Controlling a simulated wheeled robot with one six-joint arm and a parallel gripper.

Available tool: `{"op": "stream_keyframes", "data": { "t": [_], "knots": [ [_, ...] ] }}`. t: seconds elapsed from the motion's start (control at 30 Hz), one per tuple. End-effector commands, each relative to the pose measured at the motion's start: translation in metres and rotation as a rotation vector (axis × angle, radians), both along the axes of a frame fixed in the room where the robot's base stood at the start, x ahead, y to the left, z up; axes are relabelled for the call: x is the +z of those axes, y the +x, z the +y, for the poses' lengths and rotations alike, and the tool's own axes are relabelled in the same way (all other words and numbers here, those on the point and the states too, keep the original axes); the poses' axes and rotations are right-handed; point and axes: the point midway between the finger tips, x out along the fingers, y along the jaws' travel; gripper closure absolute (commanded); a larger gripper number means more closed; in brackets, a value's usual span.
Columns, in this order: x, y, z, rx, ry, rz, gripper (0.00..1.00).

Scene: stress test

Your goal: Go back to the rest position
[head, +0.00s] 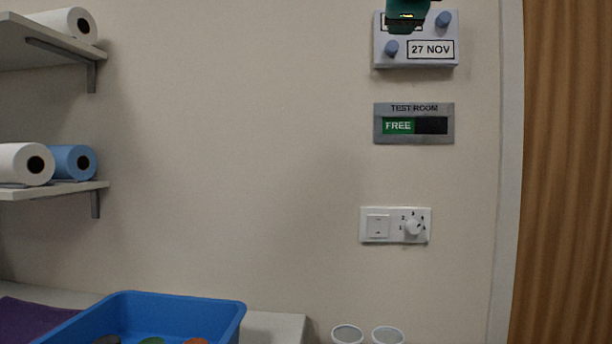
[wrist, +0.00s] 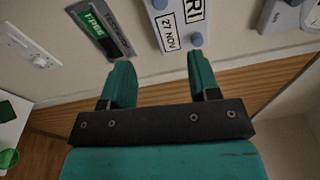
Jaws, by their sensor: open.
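My gripper (wrist: 160,78) shows in the wrist view with its two teal fingers spread apart and nothing between them. In the head view only a small part of my gripper (head: 407,16) shows at the top edge, in front of the date panel. The white date panel (head: 432,57) with blue knobs reads "27 NOV" and is fixed to the wall. It also shows just beyond the fingertips in the wrist view (wrist: 178,32); I cannot tell whether they touch it.
Below the panel are a "TEST ROOM" sign (head: 414,137) showing FREE and a white switch plate (head: 395,238). A blue tray (head: 185,305) and two white cups (head: 347,335) are at the bottom. Shelves with rolls (head: 75,188) are at left, and a wooden door (head: 570,170) at right.

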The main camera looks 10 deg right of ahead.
Motion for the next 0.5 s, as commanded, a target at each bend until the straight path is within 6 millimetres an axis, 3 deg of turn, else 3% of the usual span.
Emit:
{"op": "stream_keyframes", "data": {
  "t": [0.17,0.27,0.37,0.4,0.5],
  "knots": [
    [-0.006,0.013,0.012,0.06,-0.125,0.07,0.44],
    [-0.028,0.03,0.032,0.177,-0.345,0.199,0.44],
    [-0.077,0.042,0.055,0.359,-0.627,0.382,0.44],
    [-0.103,0.041,0.063,0.445,-0.738,0.457,0.44],
    [-0.174,0.025,0.076,0.687,-0.991,0.633,0.44]
  ]
}}
